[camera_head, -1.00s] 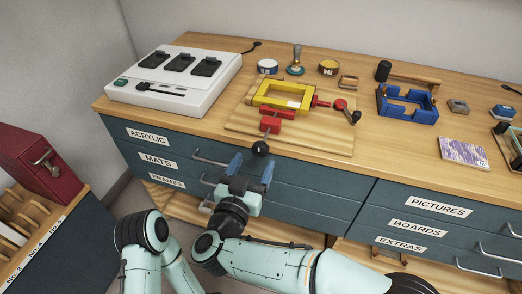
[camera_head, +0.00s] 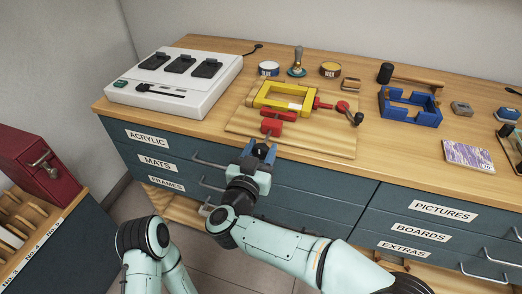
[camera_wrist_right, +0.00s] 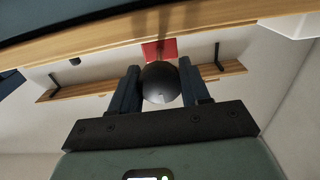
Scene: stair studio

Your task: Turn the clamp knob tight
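The clamp on the bench has a yellow frame (camera_head: 262,96) with red jaws and screws, and lies on a wooden board (camera_head: 315,138). A round black knob (camera_head: 260,147) is at its front end, at the bench's front edge. In the right wrist view the black knob (camera_wrist_right: 161,84) sits between the two dark fingers of my right gripper (camera_wrist_right: 161,88). The fingers look shut on its two sides. In the head view my right gripper (camera_head: 259,153) is at the front edge, partly hiding the knob. My left gripper is out of view.
A red crank with a black handle (camera_head: 358,119) stands at the clamp's right. A white machine (camera_head: 125,98) is at the left, a blue frame holder (camera_head: 411,117) at the right. Dark drawers (camera_head: 330,191) with bar handles (camera_head: 209,162) lie below the bench top.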

